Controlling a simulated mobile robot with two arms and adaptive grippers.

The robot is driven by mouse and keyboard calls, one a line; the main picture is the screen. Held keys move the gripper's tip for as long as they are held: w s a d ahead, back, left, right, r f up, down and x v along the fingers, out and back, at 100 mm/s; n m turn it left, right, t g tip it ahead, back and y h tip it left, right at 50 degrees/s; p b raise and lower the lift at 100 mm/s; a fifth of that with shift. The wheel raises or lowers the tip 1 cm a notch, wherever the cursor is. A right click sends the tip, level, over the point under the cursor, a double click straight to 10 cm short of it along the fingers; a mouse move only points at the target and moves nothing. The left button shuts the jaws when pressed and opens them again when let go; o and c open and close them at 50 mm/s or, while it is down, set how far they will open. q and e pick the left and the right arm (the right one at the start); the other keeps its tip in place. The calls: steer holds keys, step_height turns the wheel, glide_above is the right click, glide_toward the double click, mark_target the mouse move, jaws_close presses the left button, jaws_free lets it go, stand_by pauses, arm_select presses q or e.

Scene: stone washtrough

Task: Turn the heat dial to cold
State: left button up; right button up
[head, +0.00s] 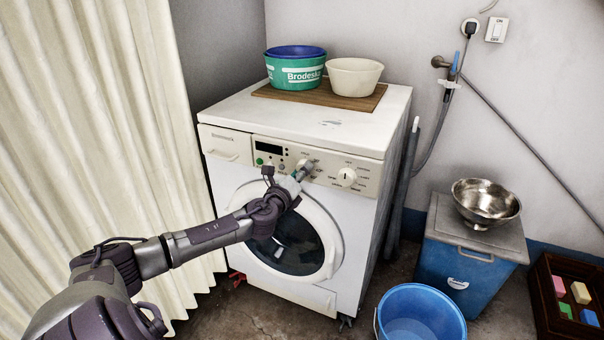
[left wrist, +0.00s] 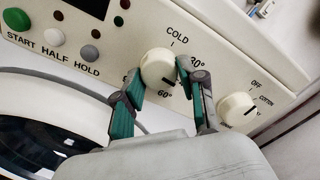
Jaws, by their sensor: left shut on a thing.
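The heat dial (left wrist: 158,67) is a round cream knob on the washing machine's front panel, with COLD printed above it, 30° to its right and 60° below. Its dark mark shows at the lower right of the knob, not toward COLD. My left gripper (left wrist: 158,82) is shut on the dial, one green-padded finger on each side; the right finger hides part of the panel print. In the head view my left gripper (head: 298,178) reaches the panel of the white washing machine (head: 232,187) and largely covers the dial. My right gripper is not in view.
A second dial (head: 347,177) sits to the right on the panel, and buttons (left wrist: 58,37) to the left. Basins (head: 354,78) stand on a board on top. A cream curtain (head: 90,130) hangs left; a blue bucket (head: 420,315) and blue box (head: 465,270) stand right.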

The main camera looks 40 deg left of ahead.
arm_select(q)
steer(key=shift+r+n+p, duration=0.2)
steer(key=shift+n+p, duration=3.45)
steer(key=shift+n, duration=5.95)
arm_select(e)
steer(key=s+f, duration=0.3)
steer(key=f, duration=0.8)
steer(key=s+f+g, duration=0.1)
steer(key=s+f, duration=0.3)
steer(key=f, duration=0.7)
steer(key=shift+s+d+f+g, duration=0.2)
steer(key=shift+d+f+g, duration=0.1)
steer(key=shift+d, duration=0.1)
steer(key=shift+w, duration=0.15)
arm_select(q)
steer(key=o, duration=1.1)
steer(key=shift+o, duration=0.2)
